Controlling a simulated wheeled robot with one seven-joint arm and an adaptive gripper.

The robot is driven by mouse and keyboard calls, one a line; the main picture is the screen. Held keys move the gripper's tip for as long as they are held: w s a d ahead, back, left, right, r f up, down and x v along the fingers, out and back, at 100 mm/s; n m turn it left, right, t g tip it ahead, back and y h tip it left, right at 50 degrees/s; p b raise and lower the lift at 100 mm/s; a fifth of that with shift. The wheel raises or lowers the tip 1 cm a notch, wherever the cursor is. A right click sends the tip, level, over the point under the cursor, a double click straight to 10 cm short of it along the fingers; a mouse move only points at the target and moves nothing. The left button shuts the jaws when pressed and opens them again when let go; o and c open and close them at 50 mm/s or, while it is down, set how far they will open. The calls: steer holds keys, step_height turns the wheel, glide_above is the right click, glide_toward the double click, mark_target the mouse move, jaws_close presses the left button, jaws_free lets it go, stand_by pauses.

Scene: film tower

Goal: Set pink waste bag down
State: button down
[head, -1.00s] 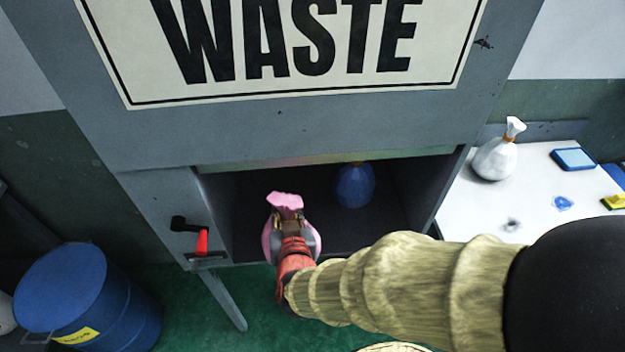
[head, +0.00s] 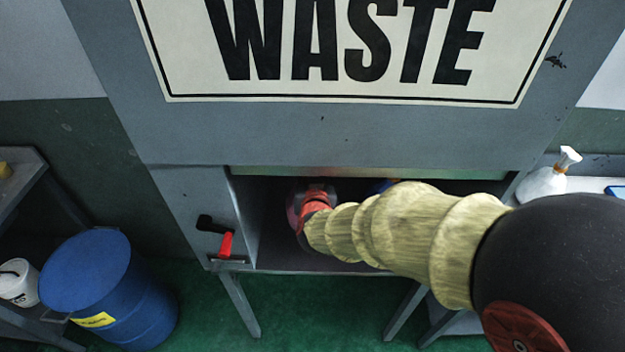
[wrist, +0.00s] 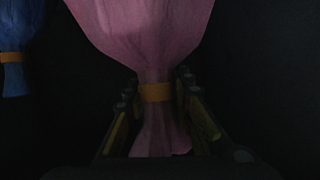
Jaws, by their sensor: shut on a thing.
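The pink waste bag (wrist: 150,35) fills the upper middle of the wrist view, with an orange band (wrist: 156,93) around its neck. My gripper (wrist: 158,105) is shut on that neck, one finger on each side. In the head view my gripper (head: 312,205) is inside the dark opening of the grey waste cabinet (head: 350,140), toward its left side. Only a sliver of the pink bag (head: 292,213) shows there, behind my gripper. I cannot tell whether the bag touches the compartment floor.
A blue bag (wrist: 14,60) stands beside the pink one in the compartment, mostly hidden by my arm in the head view. A red-handled lever (head: 225,243) is left of the opening. A blue drum (head: 95,285) stands lower left.

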steer(key=w, duration=0.6)
step_height(320, 180, down, 7)
steer(key=b, duration=0.3)
steer(key=shift+b, duration=0.4)
steer(key=shift+d+r, duration=0.1)
steer(key=c, duration=1.5)
jaws_free()
steer(key=shift+f, duration=0.2)
